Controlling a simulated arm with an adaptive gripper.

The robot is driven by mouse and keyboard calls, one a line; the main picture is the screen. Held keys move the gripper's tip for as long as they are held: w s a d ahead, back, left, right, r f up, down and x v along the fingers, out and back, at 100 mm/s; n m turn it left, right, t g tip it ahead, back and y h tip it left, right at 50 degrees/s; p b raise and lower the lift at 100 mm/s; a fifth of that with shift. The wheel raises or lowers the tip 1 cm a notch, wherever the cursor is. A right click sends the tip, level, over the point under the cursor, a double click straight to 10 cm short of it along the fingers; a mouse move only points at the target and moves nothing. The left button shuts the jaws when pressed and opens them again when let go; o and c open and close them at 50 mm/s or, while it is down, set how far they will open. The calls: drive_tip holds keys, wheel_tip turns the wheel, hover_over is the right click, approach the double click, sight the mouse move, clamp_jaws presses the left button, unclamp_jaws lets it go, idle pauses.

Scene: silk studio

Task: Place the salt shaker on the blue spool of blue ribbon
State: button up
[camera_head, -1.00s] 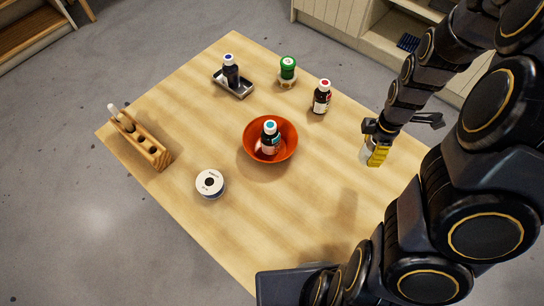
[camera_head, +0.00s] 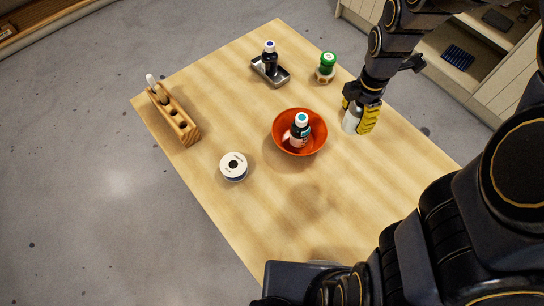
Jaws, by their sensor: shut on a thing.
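The salt shaker (camera_head: 351,119) is a pale, silvery-white cylinder at the right side of the table, in my gripper (camera_head: 360,121). My gripper points down with yellow fingers and is shut on it, to the right of the red bowl. The shaker's top is hidden by the gripper. The spool of blue ribbon (camera_head: 233,166) lies flat on the table left of the bowl. It has a white top face with a dark centre hole and a thin dark blue edge. Nothing stands on it.
A red bowl (camera_head: 280,133) holding a teal-capped bottle (camera_head: 300,132) stands between gripper and spool. A wooden rack (camera_head: 180,120) is at the left. A metal tray (camera_head: 282,78) with a dark bottle (camera_head: 270,58) and a green-topped item (camera_head: 327,65) stand behind.

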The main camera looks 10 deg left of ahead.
drive_tip(key=a+n, duration=0.7)
drive_tip(key=a, duration=0.7)
drive_tip(key=n, duration=0.6)
hover_over(233, 164)
wheel_tip(233, 164, down, 4)
drive_tip(key=shift+f, duration=4.55)
drive_tip(key=shift+f, duration=0.15)
drive_tip(key=o, duration=1.1)
drive_tip(key=shift+c, duration=0.2)
